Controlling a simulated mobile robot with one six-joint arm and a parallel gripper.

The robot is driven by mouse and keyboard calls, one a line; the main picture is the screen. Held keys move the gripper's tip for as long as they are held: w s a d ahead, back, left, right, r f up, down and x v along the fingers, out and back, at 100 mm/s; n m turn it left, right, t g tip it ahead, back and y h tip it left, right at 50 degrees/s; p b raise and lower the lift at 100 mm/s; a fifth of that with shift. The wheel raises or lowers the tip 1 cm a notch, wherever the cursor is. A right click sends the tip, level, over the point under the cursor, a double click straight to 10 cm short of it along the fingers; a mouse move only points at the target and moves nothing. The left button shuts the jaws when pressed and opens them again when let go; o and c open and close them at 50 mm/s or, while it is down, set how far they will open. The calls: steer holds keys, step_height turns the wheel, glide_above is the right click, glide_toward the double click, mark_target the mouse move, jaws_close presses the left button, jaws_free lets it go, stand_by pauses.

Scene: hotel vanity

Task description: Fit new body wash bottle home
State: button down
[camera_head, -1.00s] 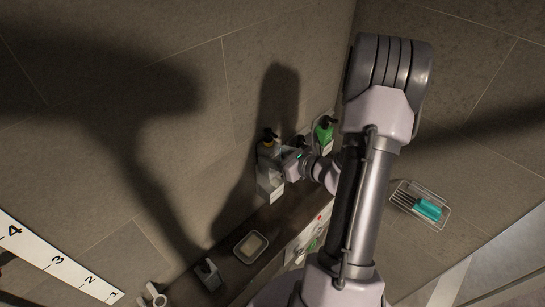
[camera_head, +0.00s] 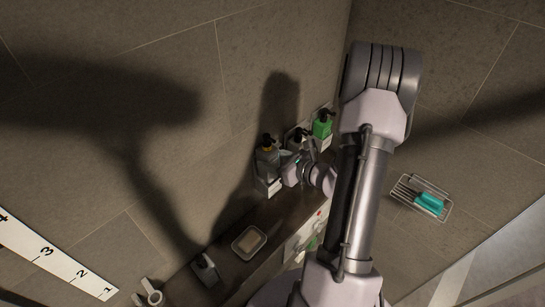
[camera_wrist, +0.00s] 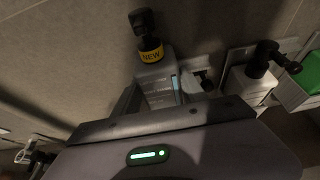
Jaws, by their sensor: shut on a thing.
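The new body wash bottle (camera_head: 267,160) is grey with a black pump and a yellow collar. In the wrist view the collar of this bottle (camera_wrist: 154,75) reads "NEW". My gripper (camera_head: 279,171) is shut on the bottle's body from the right; its fingers (camera_wrist: 157,98) flank the body in the wrist view. The bottle is roughly upright near the wall, at a pale wall holder (camera_head: 268,188). The lower part of the bottle is hidden, so I cannot tell whether it is fully seated.
A white pump bottle (camera_wrist: 250,85) and a green pump bottle (camera_head: 322,128) stand in holders to the right. A ledge below carries a soap dish (camera_head: 249,242) and a small dispenser (camera_head: 206,271). A wire basket (camera_head: 421,198) with a teal item hangs at right.

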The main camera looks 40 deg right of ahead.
mark_target(274, 177)
steer(key=shift+s+a+f+b, duration=0.1)
steer(key=shift+s+f+b, duration=0.1)
steer(key=shift+f+b, duration=0.7)
steer(key=f+b, duration=0.3)
steer(key=f, duration=0.2)
steer(key=shift+s+a+b, duration=0.1)
steer(key=shift+s+b, duration=0.1)
steer(key=shift+b, duration=0.2)
steer(key=shift+w+f+b, duration=0.1)
steer(key=shift+f+b, duration=0.5)
steer(key=shift+b, duration=0.1)
steer(key=shift+r, duration=0.15)
steer(key=shift+w+d+r+p, duration=0.15)
steer(key=shift+d+r+p, duration=0.1)
steer(key=shift+r+p, duration=0.4)
steer(key=shift+w+a+r+p, duration=0.1)
steer(key=shift+r+p, duration=0.2)
steer(key=shift+r, duration=0.35)
steer(key=shift+w+r, duration=0.1)
steer(key=shift+w, duration=0.05)
